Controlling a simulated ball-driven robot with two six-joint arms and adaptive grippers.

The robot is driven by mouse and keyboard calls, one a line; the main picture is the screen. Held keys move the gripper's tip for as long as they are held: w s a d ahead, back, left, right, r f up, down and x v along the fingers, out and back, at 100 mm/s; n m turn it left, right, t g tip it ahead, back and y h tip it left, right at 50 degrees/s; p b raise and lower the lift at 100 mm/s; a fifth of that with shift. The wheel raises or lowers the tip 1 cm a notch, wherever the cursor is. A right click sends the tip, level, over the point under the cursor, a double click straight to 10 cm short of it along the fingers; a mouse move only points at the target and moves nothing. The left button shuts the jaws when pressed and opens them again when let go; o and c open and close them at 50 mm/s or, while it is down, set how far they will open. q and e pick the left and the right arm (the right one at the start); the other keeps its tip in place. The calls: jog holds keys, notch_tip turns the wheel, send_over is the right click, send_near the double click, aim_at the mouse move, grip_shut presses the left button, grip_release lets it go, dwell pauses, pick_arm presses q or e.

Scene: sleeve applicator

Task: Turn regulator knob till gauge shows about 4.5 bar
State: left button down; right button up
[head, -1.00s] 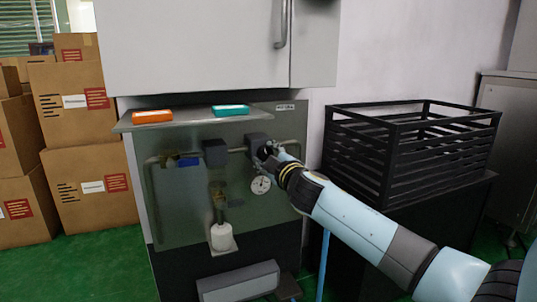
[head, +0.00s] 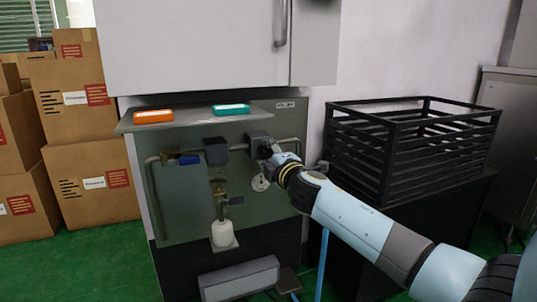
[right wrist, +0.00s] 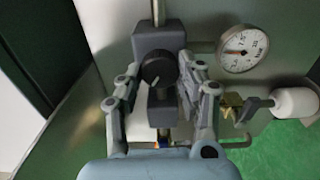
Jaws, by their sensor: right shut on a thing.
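The regulator knob (right wrist: 158,70) is dark and round with a pale mark on its face, in the middle of the right wrist view. My right gripper (right wrist: 158,78) has a finger on either side of the knob and is shut on it. In the head view my right gripper (head: 272,155) reaches the regulator (head: 259,139) from the right and hides the knob. The round white gauge (right wrist: 243,48) has a red needle, but its reading is too small to tell. My left gripper is not in view.
The pipe panel carries a blue-handled valve (head: 188,160) and a white bowl (head: 222,233). An orange box (head: 153,117) and a teal box (head: 230,109) lie on the ledge above. A black slatted crate (head: 405,150) stands at the right, near my forearm.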

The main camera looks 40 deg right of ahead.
jog(key=shift+f, duration=0.15)
jog(key=o, duration=1.2)
jog(key=shift+c, duration=0.2)
jog(key=v, duration=1.2)
jog(key=shift+a, duration=0.1)
